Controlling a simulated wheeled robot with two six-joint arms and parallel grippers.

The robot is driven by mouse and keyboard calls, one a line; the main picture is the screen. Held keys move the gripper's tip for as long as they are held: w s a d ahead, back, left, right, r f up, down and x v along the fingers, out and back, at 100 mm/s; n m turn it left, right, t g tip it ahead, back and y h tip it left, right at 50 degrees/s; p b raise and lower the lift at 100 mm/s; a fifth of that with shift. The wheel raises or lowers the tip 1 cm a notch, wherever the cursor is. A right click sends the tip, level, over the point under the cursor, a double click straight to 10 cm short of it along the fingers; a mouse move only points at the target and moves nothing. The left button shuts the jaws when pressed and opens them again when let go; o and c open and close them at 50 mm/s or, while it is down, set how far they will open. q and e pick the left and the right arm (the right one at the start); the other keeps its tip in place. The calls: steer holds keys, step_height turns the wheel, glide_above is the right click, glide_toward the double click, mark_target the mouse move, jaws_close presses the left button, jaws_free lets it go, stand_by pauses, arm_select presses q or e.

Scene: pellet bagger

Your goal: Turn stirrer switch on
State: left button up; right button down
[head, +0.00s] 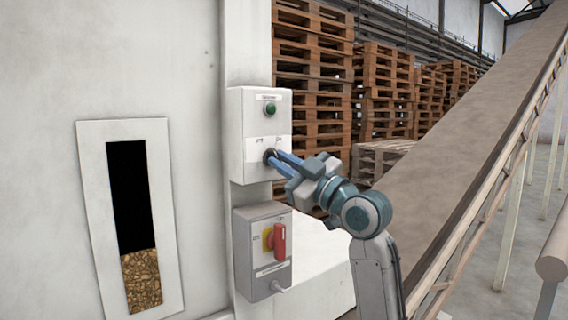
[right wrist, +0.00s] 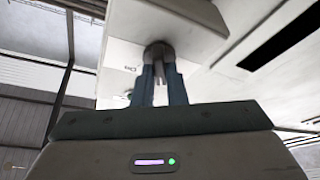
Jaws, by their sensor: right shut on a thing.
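The stirrer switch box (head: 236,138) is a pale grey box on the machine's white wall, with a green button or lamp (head: 270,108) near its top and a dark rotary knob below. My right gripper (head: 272,157) is at that knob, its blue fingers shut on it and hiding most of it. In the right wrist view the dark round switch knob (right wrist: 158,50) shows between the fingertips. Which way the knob points is hard to tell. My left gripper is not in view.
A lower grey box (head: 247,282) carries a red rotary handle (head: 279,243) on yellow, just under my right gripper. A sight window (head: 141,281) shows pellets at its bottom. Pallet stacks (head: 312,75) stand behind; a sloping conveyor (head: 470,140) rises at right.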

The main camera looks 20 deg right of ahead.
steer(key=shift+m, duration=0.4)
steer(key=m+t+h+p, duration=0.1)
steer(key=m, duration=0.1)
steer(key=shift+a+m, duration=0.1)
steer(key=shift+m, duration=0.2)
steer(key=m+t+h+p, duration=0.1)
steer(key=m, duration=0.3)
steer(key=shift+r+h, duration=0.1)
steer(key=shift+h, duration=0.3)
steer(key=m+h+p, duration=0.1)
steer(key=m+p, duration=0.1)
steer(key=m, duration=0.1)
steer(key=m+t+h+p, duration=0.1)
steer(key=m+h+p, duration=0.1)
steer(key=m, duration=0.1)
steer(key=shift+s+a+r, duration=0.1)
steer(key=shift+a, duration=0.05)
steer(key=shift+m+h+p, duration=1.05)
steer(key=shift+m+h, duration=0.15)
steer(key=shift+m, duration=0.8)
steer(key=c, duration=1.5)
jaws_free()
steer(key=shift+f, duration=0.2)
steer(key=shift+o, duration=0.2)
